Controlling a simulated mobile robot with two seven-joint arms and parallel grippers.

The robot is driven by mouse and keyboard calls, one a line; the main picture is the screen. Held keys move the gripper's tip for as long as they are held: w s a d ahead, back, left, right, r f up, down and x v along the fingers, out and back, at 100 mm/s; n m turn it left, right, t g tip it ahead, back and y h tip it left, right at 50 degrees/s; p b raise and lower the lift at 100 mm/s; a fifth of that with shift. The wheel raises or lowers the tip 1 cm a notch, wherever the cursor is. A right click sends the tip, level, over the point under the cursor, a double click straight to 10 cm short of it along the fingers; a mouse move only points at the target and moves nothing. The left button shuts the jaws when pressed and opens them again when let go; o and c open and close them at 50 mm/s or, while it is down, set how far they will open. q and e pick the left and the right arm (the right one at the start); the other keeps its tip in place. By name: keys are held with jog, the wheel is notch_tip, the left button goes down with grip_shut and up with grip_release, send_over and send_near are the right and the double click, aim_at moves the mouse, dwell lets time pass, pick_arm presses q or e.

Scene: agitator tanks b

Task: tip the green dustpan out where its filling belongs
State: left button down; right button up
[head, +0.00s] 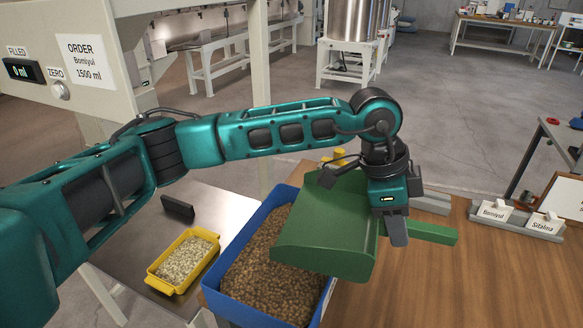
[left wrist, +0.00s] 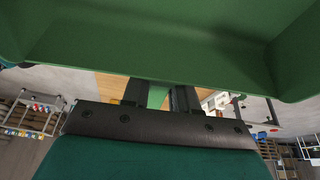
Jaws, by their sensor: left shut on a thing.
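The green dustpan (head: 325,232) hangs over the blue bin (head: 232,246) in the head view, its wide pan toward the left and tilted. No filling shows on the visible part of the pan. My left gripper (head: 394,226) is shut on the dustpan's handle (head: 432,233), on the pan's right side. In the left wrist view, the dustpan (left wrist: 170,45) spans the top and the gripper (left wrist: 160,97) holds the green handle. The blue bin holds brown pellets (head: 262,268); the dustpan hides part of it. My right gripper is not in view.
A yellow tray (head: 158,282) of pale pellets stands left of the bin on a metal surface, near a small black block (head: 178,207). Cards reading Bomiyul (head: 493,211) and Sitalina (head: 544,223) stand on the right. An order sign (head: 88,62) reads Bomiyul 1500 ml; the display (head: 21,70) reads 0 ml.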

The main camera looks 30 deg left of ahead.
pick_arm(q)
jog(key=shift+r, duration=0.1)
jog(key=shift+r, duration=3)
jog(key=shift+a+f, duration=0.1)
